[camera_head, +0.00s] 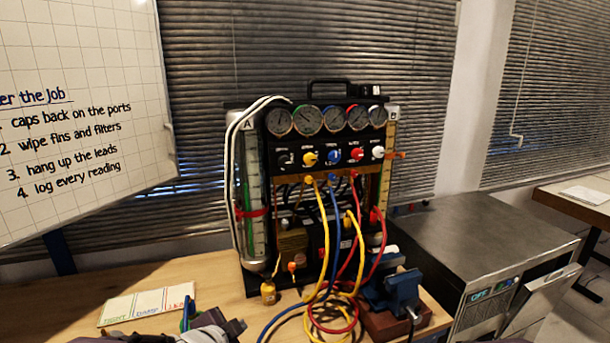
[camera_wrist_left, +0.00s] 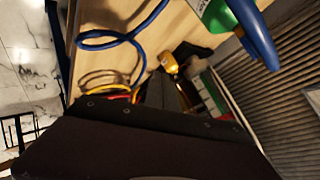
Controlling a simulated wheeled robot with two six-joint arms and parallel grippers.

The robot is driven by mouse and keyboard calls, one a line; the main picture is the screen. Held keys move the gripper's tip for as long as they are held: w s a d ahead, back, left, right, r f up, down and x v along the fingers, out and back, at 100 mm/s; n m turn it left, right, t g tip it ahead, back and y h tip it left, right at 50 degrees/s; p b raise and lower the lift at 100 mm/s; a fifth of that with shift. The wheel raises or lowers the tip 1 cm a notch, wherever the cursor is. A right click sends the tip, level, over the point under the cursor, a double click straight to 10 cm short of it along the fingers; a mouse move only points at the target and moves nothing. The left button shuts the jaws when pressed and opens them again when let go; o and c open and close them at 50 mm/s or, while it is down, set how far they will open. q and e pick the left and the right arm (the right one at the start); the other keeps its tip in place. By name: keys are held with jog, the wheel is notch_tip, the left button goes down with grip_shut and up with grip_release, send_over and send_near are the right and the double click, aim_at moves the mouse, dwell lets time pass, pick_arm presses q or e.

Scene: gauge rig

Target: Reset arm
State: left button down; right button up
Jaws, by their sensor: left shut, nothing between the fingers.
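My left gripper (camera_head: 236,326) shows at the bottom edge of the head view, low over the front of the bench, right of the labelled card. It is shut with nothing in it. In the left wrist view its dark body (camera_wrist_left: 140,140) fills the bottom. The gauge rig (camera_head: 318,155) stands upright behind it, with a row of dials, coloured knobs and hanging hoses. My right gripper is not in view.
Yellow, blue and red hoses (camera_head: 335,255) loop onto the bench (camera_head: 215,278) right of the gripper. A blue vise (camera_head: 392,290) stands further right. A labelled card (camera_head: 148,304) lies left.

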pick_arm(q)
jog(key=s+a+f+n+g+y, duration=0.2)
jog(key=s+a+f+n+g, duration=0.2)
jog(key=s+f+n+g, duration=0.7)
jog(key=s+f+t+b, duration=0.2)
jog(key=s+f+b, duration=0.5)
jog(key=f+b, duration=0.35)
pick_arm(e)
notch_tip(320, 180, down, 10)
pick_arm(q)
notch_tip(320, 180, up, 19)
jog(key=p, duration=1.8)
jog(key=shift+d+n+p, duration=0.3)
jog(key=shift+d, duration=0.1)
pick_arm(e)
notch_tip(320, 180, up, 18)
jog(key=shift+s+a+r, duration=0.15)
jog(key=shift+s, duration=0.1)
